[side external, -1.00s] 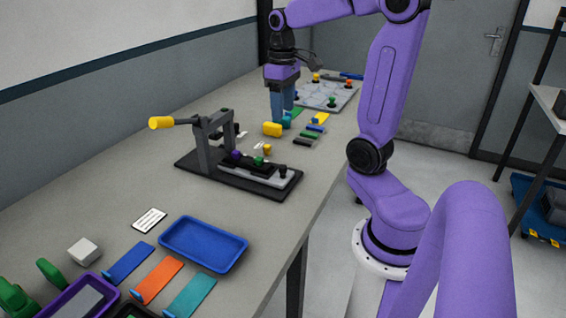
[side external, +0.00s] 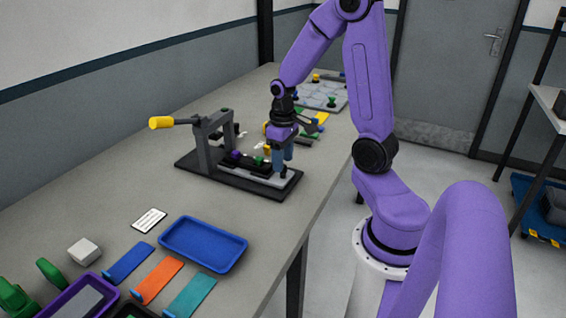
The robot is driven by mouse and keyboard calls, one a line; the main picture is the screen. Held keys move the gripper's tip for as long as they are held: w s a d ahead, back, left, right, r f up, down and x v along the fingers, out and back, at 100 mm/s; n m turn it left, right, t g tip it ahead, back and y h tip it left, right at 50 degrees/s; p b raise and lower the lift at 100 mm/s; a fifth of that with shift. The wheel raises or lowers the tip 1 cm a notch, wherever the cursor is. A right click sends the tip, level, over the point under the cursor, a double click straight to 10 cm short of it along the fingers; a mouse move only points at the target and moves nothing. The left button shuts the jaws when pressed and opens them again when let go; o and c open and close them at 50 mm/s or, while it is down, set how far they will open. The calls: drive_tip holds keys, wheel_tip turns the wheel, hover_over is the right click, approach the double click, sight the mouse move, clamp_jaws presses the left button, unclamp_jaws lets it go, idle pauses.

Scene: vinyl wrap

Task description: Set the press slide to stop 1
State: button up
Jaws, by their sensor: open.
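The press (side external: 201,152) stands on a dark base plate, with a yellow-ended lever (side external: 161,123) sticking out to the left. Its slide (side external: 266,178) is a light grey bar running to the right, with a purple knob (side external: 236,155) and a green knob (side external: 259,161) along it. My gripper (side external: 283,169) is open, pointing down at the right end of the slide. Its blue fingers hide the black knob at that end. I cannot tell whether they touch it. The stop markings are too small to read.
A blue tray (side external: 204,262) lies in front of the press, near blue, orange and teal strips (side external: 158,280). A white card (side external: 149,220) lies to the left. Behind my gripper is a grey board (side external: 318,97) with coloured knobs. The table left of the press is clear.

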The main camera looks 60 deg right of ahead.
drive_tip(key=shift+f, duration=0.9)
clamp_jaws()
drive_tip(key=shift+w, duration=1.8)
unclamp_jaws()
drive_tip(key=shift+r, duration=0.15)
wheel_tip(320, 180, up, 17)
drive_tip(key=shift+r, duration=0.15)
